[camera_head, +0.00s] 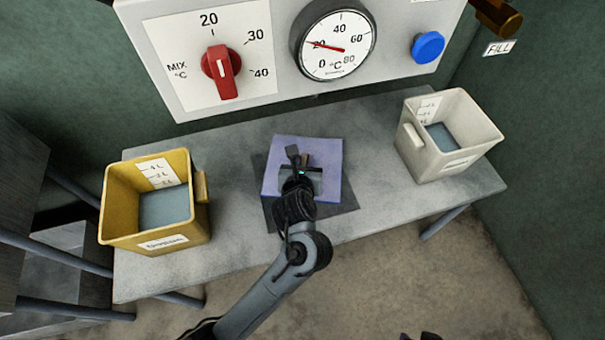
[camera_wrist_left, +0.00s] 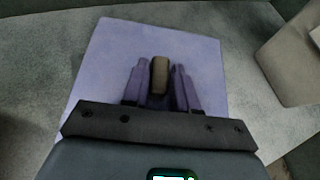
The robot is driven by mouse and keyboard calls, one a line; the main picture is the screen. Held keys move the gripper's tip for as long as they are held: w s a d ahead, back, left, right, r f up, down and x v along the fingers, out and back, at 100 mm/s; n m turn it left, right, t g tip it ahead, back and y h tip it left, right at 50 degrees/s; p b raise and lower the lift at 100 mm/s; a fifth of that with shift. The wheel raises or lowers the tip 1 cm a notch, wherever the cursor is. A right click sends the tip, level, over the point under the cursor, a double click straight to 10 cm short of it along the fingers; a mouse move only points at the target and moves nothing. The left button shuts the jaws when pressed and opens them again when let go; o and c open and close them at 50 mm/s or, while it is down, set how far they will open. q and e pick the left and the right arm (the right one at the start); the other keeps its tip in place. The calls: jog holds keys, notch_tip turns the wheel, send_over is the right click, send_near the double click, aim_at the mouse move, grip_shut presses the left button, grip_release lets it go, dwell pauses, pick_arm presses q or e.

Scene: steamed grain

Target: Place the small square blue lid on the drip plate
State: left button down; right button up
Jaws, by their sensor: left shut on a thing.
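The square lid (camera_head: 326,152) is pale blue-violet with a brown knob in its middle. It also fills the middle of the left wrist view (camera_wrist_left: 120,50). My left gripper (camera_head: 304,161) is above the lid and shut on its knob, with one finger on each side, as the left wrist view shows (camera_wrist_left: 160,76). The drip plate (camera_head: 338,219) is a dark grey square on the table. It shows past the lid's left side and below its front edge. The lid overlaps most of the plate; I cannot tell whether they touch. My right gripper is not clearly seen.
A yellow bin (camera_head: 195,222) with water stands at the table's left, and a cream bin (camera_head: 456,172) with water at its right. A control panel (camera_head: 285,70) with a red knob, gauge and blue button is behind. The grey table (camera_head: 375,150) is clear around the plate.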

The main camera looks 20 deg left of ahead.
pick_arm(q)
notch_tip(320, 180, down, 3)
jog(key=shift+s+b, duration=0.1)
jog(key=shift+b, duration=0.65)
jog(key=shift+s+a+f+b, duration=0.1)
jog(key=shift+s+f+b, duration=0.1)
jog(key=shift+f+b, duration=0.25)
jog(key=f+b, duration=0.2)
jog(key=f, duration=0.1)
jog(key=shift+w+f, duration=0.2)
jog(key=shift+s, duration=0.1)
pick_arm(e)
jog(key=f, duration=0.5)
jog(key=shift+s+a+f, duration=0.1)
jog(key=shift+s+f, duration=0.15)
jog(key=shift+s, duration=0.05)
jog(key=shift+f, duration=0.1)
pick_arm(q)
jog(key=shift+f+b, duration=0.15)
jog(key=shift+b, duration=0.2)
jog(key=c, duration=0.9)
grip_release()
pick_arm(e)
jog(key=shift+w+f, duration=0.1)
